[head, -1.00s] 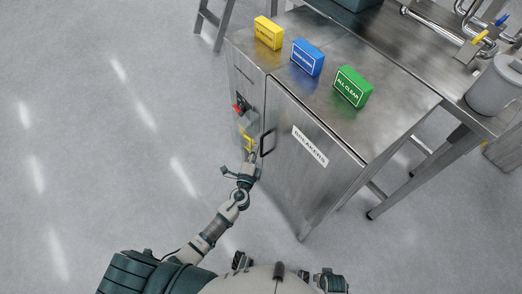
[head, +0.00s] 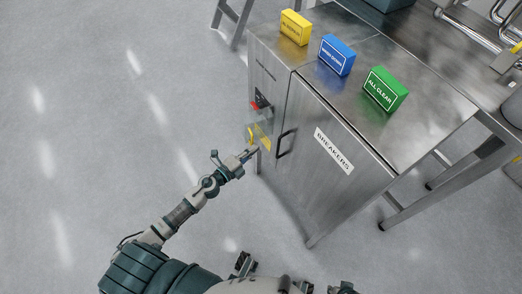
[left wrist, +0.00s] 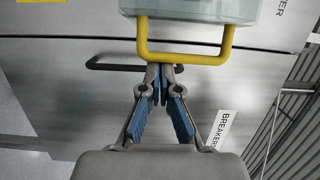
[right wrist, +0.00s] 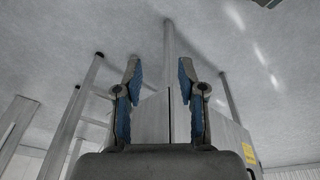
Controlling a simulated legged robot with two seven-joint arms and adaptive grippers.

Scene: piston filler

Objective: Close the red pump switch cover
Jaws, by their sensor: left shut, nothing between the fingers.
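The red switch (head: 262,102) is on the narrow side of the steel cabinet. Its clear cover (head: 259,130) with a yellow handle (head: 264,143) juts out from the panel below the red switch, so the switch shows uncovered. In the left wrist view the yellow handle (left wrist: 185,56) hangs across the top centre under the clear cover (left wrist: 190,10). My left gripper (head: 250,153) is shut and empty, its fingertips (left wrist: 161,72) close to the handle; whether they touch it I cannot tell. My right gripper (right wrist: 159,70) is open and empty, away from the cover.
The black cabinet door handle (head: 284,143) is just right of the cover, beside the BREAKERS label (head: 333,150). Yellow (head: 295,27), blue (head: 336,55) and green (head: 385,90) sign blocks stand on the cabinet top. The floor to the left is clear.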

